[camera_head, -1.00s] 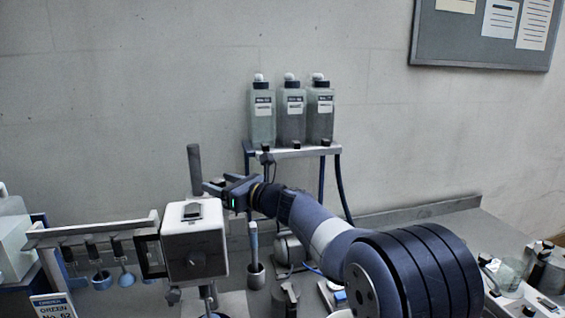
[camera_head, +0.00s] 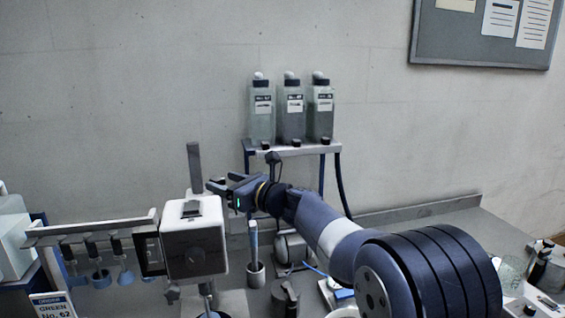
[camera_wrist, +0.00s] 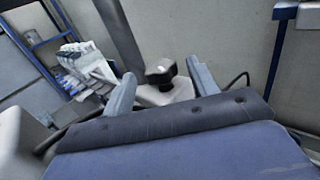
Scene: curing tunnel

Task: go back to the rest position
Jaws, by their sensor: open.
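My gripper (camera_head: 222,184) is above the workbench in the head view, just right of and above the white box-shaped unit (camera_head: 194,243). Its fingers point left and are apart, with nothing between them. In the wrist view the two fingers of my gripper (camera_wrist: 162,90) stand open. A white base with a dark knob (camera_wrist: 161,72) shows beyond them, and I see no contact with it. My arm reaches in from the lower right.
A shelf (camera_head: 296,148) with three labelled bottles stands behind my arm. A dark post (camera_head: 195,168) rises behind the white unit. A rail (camera_head: 90,230) with hanging tools runs left. A sign (camera_head: 53,305) reads "GREEN No. 62". Glassware (camera_head: 513,270) stands at the right.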

